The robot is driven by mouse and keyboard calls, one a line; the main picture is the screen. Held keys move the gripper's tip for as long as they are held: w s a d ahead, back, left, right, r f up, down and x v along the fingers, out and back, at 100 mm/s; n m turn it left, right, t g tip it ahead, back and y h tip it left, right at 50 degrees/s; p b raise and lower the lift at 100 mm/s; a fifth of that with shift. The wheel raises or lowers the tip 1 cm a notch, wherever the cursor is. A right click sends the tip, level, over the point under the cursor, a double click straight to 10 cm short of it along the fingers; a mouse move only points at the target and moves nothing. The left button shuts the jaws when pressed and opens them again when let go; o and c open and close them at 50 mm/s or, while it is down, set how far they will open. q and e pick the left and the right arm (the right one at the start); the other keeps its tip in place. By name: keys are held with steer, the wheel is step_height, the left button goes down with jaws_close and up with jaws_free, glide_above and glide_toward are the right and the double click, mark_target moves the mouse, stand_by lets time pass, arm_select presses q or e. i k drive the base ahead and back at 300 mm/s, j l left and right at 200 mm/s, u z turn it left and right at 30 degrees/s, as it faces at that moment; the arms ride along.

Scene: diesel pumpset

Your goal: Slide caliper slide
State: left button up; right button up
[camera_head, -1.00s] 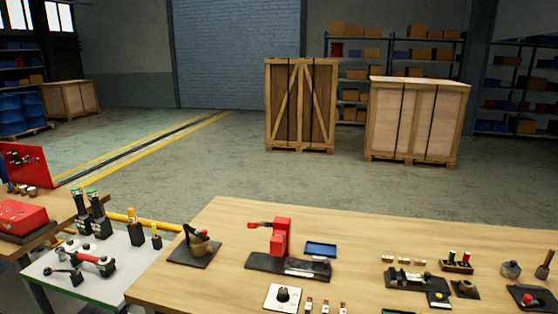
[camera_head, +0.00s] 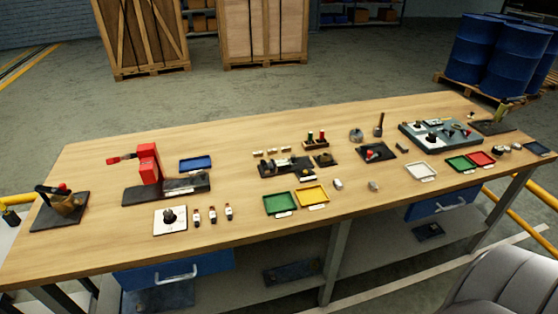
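I cannot pick out a caliper or its slide for certain; the parts on the workbench (camera_head: 330,218) are small in this view. A dark fixture with a silvery bar-like part (camera_head: 284,164) lies on a black base near the middle of the bench. A red upright press-like device (camera_head: 149,164) stands on a black base to its left, with a greyish piece along that base. Neither of my grippers is in view.
Green (camera_head: 283,204) and yellow (camera_head: 312,196) trays lie near the front edge, a blue tray (camera_head: 196,163) behind. White (camera_head: 421,171), green and red trays lie right. Blue drums (camera_head: 510,50) and wooden crates (camera_head: 262,30) stand beyond. Bare wood shows between the items.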

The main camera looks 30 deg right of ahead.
mark_target(282, 163)
steer(key=i+l+z, duration=0.2)
steer(key=z, duration=0.3)
steer(key=i+z, duration=0.45)
steer(key=k+l, duration=0.05)
steer(key=k, duration=0.05)
